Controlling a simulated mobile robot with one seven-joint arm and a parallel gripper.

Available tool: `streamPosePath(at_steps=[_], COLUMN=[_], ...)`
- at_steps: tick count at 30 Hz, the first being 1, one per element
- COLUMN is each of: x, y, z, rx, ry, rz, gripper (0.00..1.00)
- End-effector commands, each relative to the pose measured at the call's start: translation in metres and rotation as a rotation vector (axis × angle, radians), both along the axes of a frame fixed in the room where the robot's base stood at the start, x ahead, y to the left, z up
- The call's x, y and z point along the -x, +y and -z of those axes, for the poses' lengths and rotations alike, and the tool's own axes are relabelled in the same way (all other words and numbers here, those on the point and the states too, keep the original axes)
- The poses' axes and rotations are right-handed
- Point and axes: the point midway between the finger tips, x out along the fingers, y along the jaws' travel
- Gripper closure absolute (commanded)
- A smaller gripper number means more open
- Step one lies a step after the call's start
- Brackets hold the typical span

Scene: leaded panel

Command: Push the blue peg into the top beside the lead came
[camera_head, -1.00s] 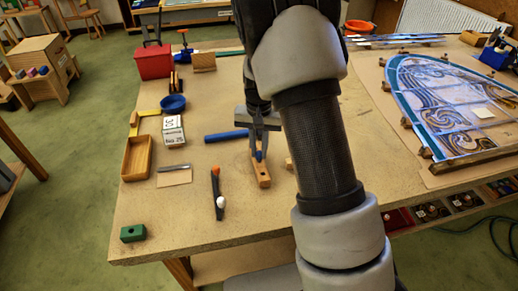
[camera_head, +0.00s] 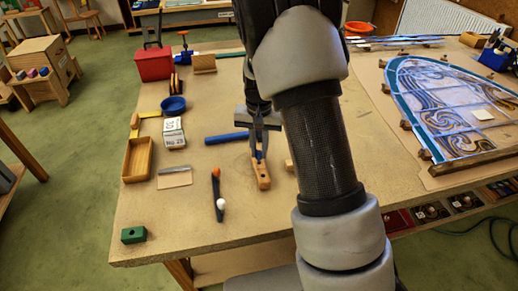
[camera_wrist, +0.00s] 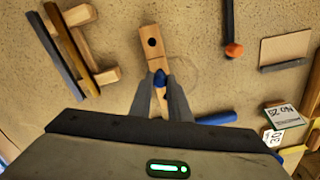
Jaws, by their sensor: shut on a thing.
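My gripper (camera_wrist: 160,88) is shut on a small blue peg (camera_wrist: 160,77), its fingers on either side of it. The peg is over a light wooden block (camera_wrist: 155,57), which has one open dark hole beyond the peg. I cannot tell how deep the peg sits or whether it touches the block. In the head view my gripper (camera_head: 260,152) points down at the same block (camera_head: 264,181). A grey strip (camera_wrist: 62,60), possibly lead came, lies beside a brown wooden strip (camera_wrist: 76,55) at the left of the wrist view; my arm hides that area in the head view.
A blue rod (camera_head: 227,136) lies left of the gripper. A dark tool with an orange end (camera_head: 216,171), a wooden tray (camera_head: 138,159) and a green block (camera_head: 134,234) are further left. The leaded panel (camera_head: 465,118) lies at right. Bare tabletop surrounds the block.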

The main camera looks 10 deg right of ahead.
Motion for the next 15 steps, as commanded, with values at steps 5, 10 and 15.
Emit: streamPosePath(at_steps=[5, 10, 15], x=[0.0, 0.0, 0.0], y=[0.0, 0.0, 0.0], z=[-0.009, -0.016, -0.023], rx=[-0.001, 0.0, 0.0], ry=[-0.001, 0.0, 0.0], rz=[0.0, 0.0, 0.0], gripper=[1.0, 1.0, 1.0])
